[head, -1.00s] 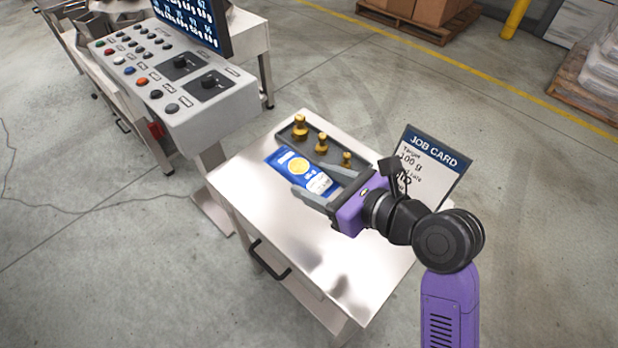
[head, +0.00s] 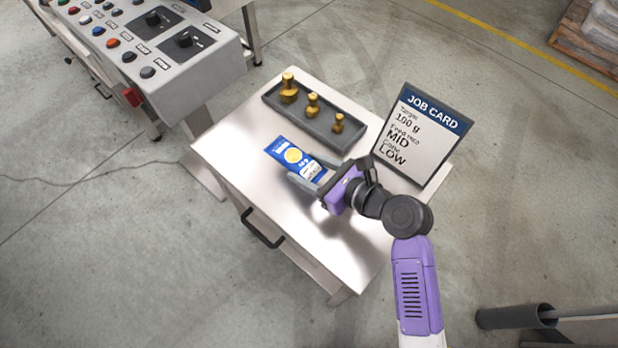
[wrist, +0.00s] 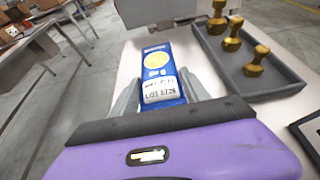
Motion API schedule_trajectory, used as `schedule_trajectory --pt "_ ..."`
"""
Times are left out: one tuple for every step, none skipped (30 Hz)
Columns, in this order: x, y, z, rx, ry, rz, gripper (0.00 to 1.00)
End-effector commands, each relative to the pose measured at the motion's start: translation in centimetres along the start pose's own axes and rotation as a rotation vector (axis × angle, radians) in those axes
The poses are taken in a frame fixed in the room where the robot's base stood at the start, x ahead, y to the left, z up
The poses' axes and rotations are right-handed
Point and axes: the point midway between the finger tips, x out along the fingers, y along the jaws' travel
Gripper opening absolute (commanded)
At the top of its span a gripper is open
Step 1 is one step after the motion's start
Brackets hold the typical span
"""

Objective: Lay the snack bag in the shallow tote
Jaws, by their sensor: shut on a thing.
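The snack bag (head: 291,156) is a flat blue packet with a yellow disc and a white label. My gripper (head: 307,174) is shut on the bag, its grey fingers on either side of the label end. In the wrist view the bag (wrist: 157,70) points away from my gripper (wrist: 160,95), between the two fingers. The bag is over the metal table top; I cannot tell how far above it. I see no tote that I can make out as the shallow tote.
A dark tray (head: 330,136) with three brass weights stands at the table's (head: 262,190) back. A job card (head: 421,137) stands at the right. A control panel (head: 180,52) is at the upper left. The table's front half is clear. A dark cylinder (head: 515,316) lies lower right.

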Motion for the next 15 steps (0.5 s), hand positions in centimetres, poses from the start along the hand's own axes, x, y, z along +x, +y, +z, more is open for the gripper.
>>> schedule_trajectory --pt "0.2 0.0 -0.5 0.000 0.001 0.000 0.14" --pt "0.2 0.0 -0.6 -0.001 0.000 0.000 0.14" --pt "0.3 0.0 -0.7 0.000 0.000 0.000 0.14" --pt "0.4 0.0 -0.9 0.000 0.000 0.000 0.14" --pt "0.5 0.0 -1.2 0.001 0.000 0.000 0.14" --pt "0.7 0.0 -1.7 0.001 0.001 0.000 0.14" --pt "0.8 0.0 -2.1 0.002 0.001 0.000 0.14" --pt "1.0 0.0 -2.6 0.002 0.002 0.000 0.14" --pt "1.3 0.0 -3.2 0.002 0.002 0.000 0.14" --pt "1.4 0.0 -3.5 0.002 0.001 0.000 0.14" --pt "1.6 0.0 -3.9 0.002 0.001 0.000 0.14" --pt "1.8 -0.1 -4.2 0.001 0.001 0.000 0.14" --pt "1.8 0.0 -4.5 0.001 0.001 0.000 0.14" --pt "1.9 0.0 -4.6 0.000 0.001 0.000 0.14" --pt "1.9 0.0 -4.7 0.000 0.000 0.000 0.14"
